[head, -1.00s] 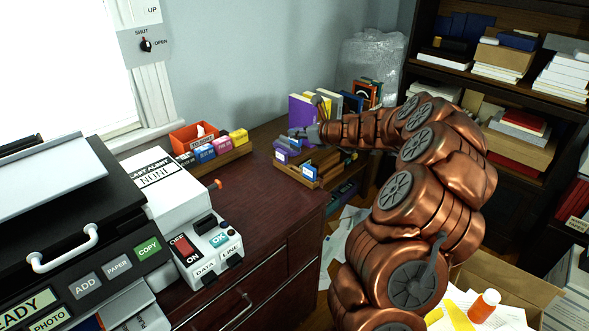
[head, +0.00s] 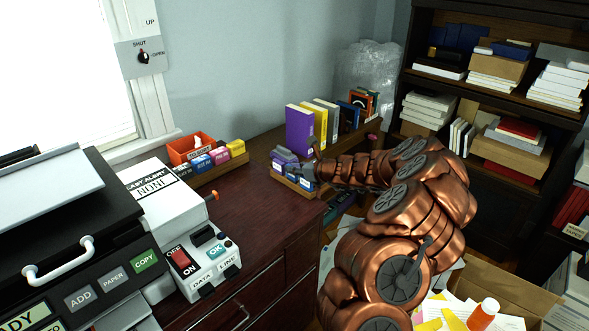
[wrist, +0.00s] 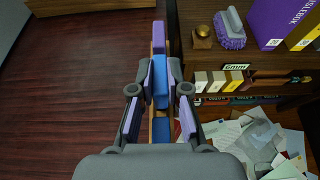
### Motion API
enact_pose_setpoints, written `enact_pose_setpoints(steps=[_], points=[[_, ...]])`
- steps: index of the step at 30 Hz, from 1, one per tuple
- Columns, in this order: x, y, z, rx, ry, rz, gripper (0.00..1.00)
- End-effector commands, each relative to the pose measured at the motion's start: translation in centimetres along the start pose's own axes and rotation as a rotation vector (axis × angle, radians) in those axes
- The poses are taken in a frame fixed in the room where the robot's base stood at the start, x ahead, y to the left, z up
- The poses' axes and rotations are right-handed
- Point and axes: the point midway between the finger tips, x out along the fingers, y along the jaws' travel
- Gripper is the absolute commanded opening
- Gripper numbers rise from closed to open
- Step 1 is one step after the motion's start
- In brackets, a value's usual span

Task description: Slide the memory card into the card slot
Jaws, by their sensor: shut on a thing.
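My gripper (head: 304,172) is low at the wooden tray (head: 322,189) on the far right part of the desk. In the wrist view, my gripper (wrist: 160,105) is closed, its purple-padded fingers on either side of a narrow blue block (wrist: 160,82). This block may be the memory card; no label on it can be read. It stands in line with the wooden tray and a purple piece (wrist: 158,38). Whether it still touches the tray is unclear. I cannot make out the card slot for certain. The white machine (head: 165,200) stands at the left, beside the black printer (head: 85,245).
An orange bin (head: 188,148) and a rack of coloured cartridges (head: 215,160) stand behind on the desk. Upright books (head: 300,131) and a purple brush (wrist: 229,32) are near my gripper. The dark desktop (head: 250,205) between tray and machine is clear.

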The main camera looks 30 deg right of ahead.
Motion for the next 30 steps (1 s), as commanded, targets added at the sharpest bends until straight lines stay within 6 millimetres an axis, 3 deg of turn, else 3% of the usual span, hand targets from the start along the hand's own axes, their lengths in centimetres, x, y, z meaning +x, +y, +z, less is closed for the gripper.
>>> enact_pose_setpoints(steps=[16,17,23,30], points=[[0.31,0.02,-0.73,-0.001,-0.001,0.000,0.00],[0.29,0.01,-0.69,-0.001,-0.001,0.000,0.17],[0.27,0.01,-0.64,-0.001,-0.001,0.000,0.38],[0.27,0.01,-0.64,-0.001,-0.001,0.000,0.40]])
